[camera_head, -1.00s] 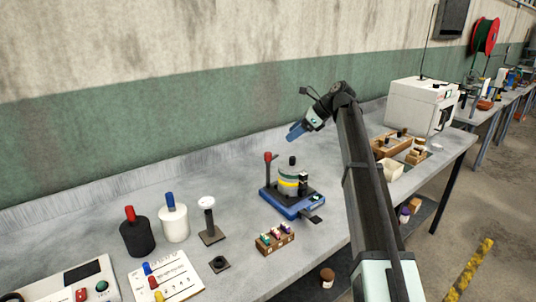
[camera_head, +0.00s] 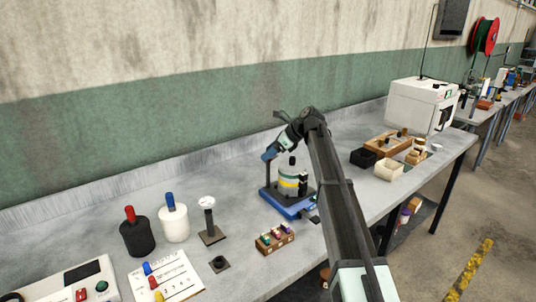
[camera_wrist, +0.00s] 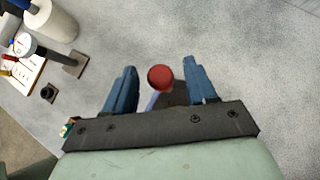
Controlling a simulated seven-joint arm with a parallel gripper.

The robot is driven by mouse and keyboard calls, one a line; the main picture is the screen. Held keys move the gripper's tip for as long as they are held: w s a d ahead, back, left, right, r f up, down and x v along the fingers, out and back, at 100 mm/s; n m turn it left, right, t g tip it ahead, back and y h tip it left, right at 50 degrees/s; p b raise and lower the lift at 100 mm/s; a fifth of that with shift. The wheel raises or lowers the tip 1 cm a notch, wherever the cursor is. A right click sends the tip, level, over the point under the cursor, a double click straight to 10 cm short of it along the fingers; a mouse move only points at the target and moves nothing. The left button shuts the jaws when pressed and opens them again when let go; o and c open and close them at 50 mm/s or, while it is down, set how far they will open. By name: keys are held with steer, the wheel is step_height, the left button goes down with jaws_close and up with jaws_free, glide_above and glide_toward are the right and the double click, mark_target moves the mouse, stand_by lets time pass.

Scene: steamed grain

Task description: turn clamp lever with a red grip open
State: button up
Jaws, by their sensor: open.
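The clamp lever's red grip (camera_wrist: 161,77) shows in the wrist view between the two blue fingers of my gripper (camera_wrist: 161,88). The fingers are open, with a gap on each side of the grip. In the head view my gripper (camera_head: 270,154) is over the lever's top and hides the red grip. The lever's dark upright shaft (camera_head: 268,174) shows below the fingers. It stands at the left of the blue clamp base (camera_head: 287,206), which holds a round yellow, grey and green part (camera_head: 288,181).
A small wooden tray of coloured pieces (camera_head: 275,239) sits in front of the clamp. A gauge on a stand (camera_head: 208,204), a white canister (camera_head: 174,224) and a black canister (camera_head: 137,239) stand to the left. Boxes (camera_head: 389,170) lie to the right.

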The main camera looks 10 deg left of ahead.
steer(key=shift+a+f, duration=0.4)
steer(key=shift+a, duration=0.1)
steer(key=shift+w, duration=0.1)
steer(key=c, duration=1)
